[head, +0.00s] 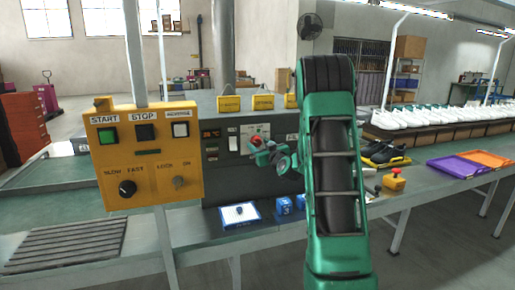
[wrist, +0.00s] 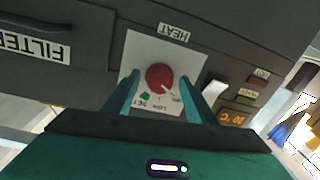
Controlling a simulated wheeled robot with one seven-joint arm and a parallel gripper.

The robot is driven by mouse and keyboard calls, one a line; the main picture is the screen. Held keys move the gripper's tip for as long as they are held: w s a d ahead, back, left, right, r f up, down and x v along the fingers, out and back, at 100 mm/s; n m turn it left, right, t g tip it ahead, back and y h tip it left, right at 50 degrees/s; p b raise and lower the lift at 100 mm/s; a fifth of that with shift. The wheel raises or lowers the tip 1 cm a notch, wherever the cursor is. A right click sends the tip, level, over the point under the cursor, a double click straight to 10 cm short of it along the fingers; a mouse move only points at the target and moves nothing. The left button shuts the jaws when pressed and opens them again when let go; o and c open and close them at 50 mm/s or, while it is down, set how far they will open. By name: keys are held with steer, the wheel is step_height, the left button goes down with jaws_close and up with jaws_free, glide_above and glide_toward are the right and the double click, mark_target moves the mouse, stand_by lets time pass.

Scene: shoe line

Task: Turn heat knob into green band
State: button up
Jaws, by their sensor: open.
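The red heat knob (wrist: 159,77) sits on a white plate (wrist: 137,56) under a HEAT label in the wrist view. A green band (wrist: 145,97) shows at the plate's lower left in that view; the knob's pointer mark appears to lie off it, toward the lower right. My gripper (wrist: 162,98) is open, with one finger on each side of the knob and no clear contact. In the head view my green gripper (head: 277,158) is in front of the dark machine panel, just below the red knob (head: 255,140).
An orange temperature display (wrist: 232,119) and a light switch (wrist: 214,92) are close to the right finger. A yellow START/STOP box (head: 145,155) stands left of the machine. A red-topped button box (head: 394,179) and black shoes (head: 385,153) are on the bench at right.

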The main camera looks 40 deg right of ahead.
steer(key=shift+w, duration=0.1)
steer(key=c, duration=1.1)
steer(key=shift+o, duration=0.3)
steer(key=shift+m, duration=0.3)
steer(key=m, duration=0.3)
steer(key=shift+f+m, duration=0.1)
steer(key=shift+m, duration=0.2)
steer(key=m, duration=0.3)
steer(key=shift+a+m, duration=0.15)
steer(key=shift+m, duration=0.15)
steer(key=m, duration=0.4)
steer(key=shift+m+h, duration=0.4)
steer(key=shift+a+m+h, duration=0.1)
steer(key=shift+m+h, duration=0.2)
steer(key=shift+m, duration=1.6)
steer(key=shift+f, duration=0.1)
